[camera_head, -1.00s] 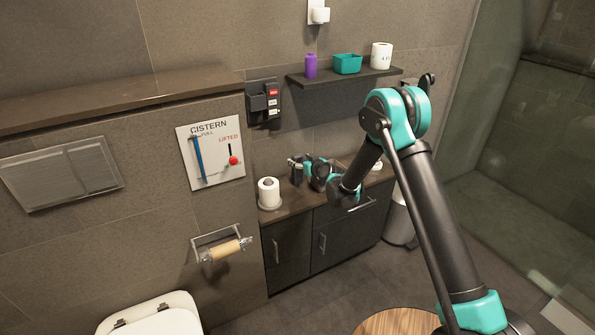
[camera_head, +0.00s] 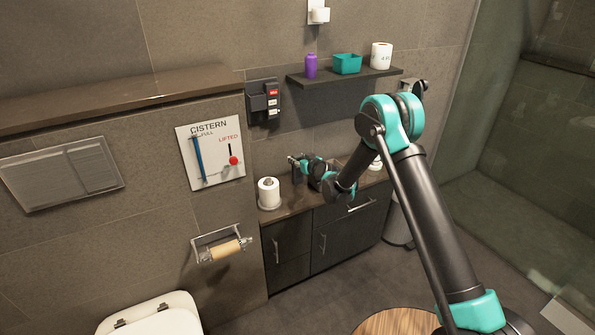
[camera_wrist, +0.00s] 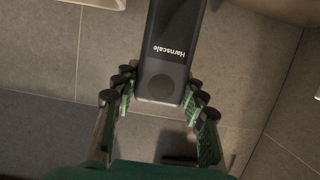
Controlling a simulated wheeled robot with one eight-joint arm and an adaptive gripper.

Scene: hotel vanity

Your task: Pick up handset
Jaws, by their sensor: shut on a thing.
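The handset (camera_wrist: 174,25) is a long dark bar marked "Harnscale". In the wrist view it runs from the top edge down to a rounded end between the fingers. My gripper (camera_wrist: 160,96) is shut on this end, with green-padded fingers on both sides. In the head view my gripper (camera_head: 302,166) is above the left part of the counter. The handset shows there only as a small dark upright shape (camera_head: 296,173) at the fingers, partly hidden.
A dark wall unit (camera_head: 265,102) with a red label is above. The shelf (camera_head: 345,76) holds a purple bottle (camera_head: 311,66), a teal box (camera_head: 347,64) and a white roll (camera_head: 381,56).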

